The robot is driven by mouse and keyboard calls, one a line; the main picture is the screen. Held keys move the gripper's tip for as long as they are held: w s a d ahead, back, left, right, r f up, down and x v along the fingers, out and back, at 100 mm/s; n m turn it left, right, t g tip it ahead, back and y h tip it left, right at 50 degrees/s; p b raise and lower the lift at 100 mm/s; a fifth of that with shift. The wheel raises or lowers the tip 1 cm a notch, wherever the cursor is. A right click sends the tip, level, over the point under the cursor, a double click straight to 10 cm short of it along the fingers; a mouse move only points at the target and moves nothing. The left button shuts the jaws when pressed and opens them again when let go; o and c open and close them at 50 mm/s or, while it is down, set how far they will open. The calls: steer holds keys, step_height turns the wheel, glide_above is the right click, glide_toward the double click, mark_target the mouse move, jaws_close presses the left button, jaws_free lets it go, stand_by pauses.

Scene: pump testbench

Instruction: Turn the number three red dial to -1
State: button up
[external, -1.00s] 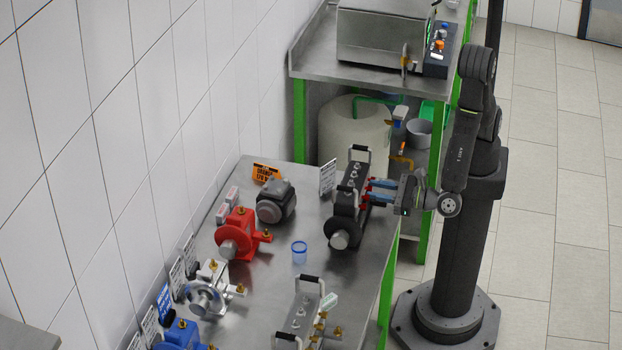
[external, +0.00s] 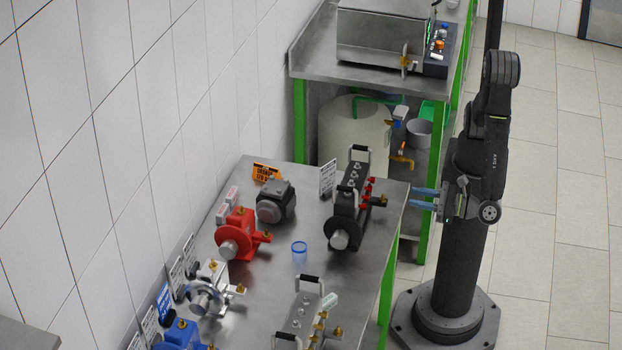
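The black manifold block (external: 346,205) stands on the steel bench with a row of small red dials (external: 366,193) along its right side. The dials are too small for me to read their numbers or settings. My gripper (external: 412,197) is to the right of the dials, just past the bench's right edge. Its two blue fingers point left toward the manifold, with a gap between them. It is open and empty, apart from the dials.
A blue-rimmed cup (external: 299,252), a red pump (external: 238,233) and a grey motor (external: 276,202) stand to the left. A second manifold (external: 300,318) stands at the front.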

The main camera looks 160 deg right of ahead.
mark_target(369, 189)
steer(key=shift+a, duration=2.7)
steer(key=shift+d, duration=0.1)
steer(key=d, duration=1.7)
steer(key=shift+d, duration=0.15)
steer(key=shift+r, duration=0.1)
steer(key=shift+a+m, duration=0.3)
steer(key=shift+m, duration=1.2)
steer(key=shift+a+m, duration=0.25)
steer(key=shift+m, duration=1.25)
steer(key=shift+a+m, duration=0.3)
steer(key=shift+m, duration=1.2)
steer(key=shift+o, duration=0.2)
